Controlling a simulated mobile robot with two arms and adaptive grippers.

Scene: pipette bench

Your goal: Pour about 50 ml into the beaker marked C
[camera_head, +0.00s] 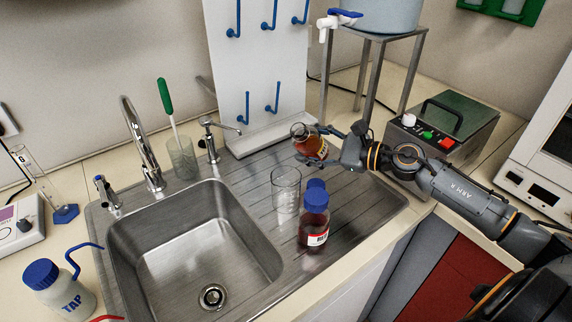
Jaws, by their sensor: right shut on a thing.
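My right gripper (334,146) is shut on a glass vessel of amber-brown liquid (311,147) with a coloured label. It holds the vessel tilted, mouth towards the left, over the back of the steel drainboard. A clear glass beaker (286,191) stands upright on the drainboard, in front of and a little left of the held vessel. It looks empty. I cannot read a letter C on it. My left gripper is not in view.
The sink (150,240) is at left. A pegboard (262,60), a stand with a tank (385,14) and a hotplate-like box (450,115) stand behind.

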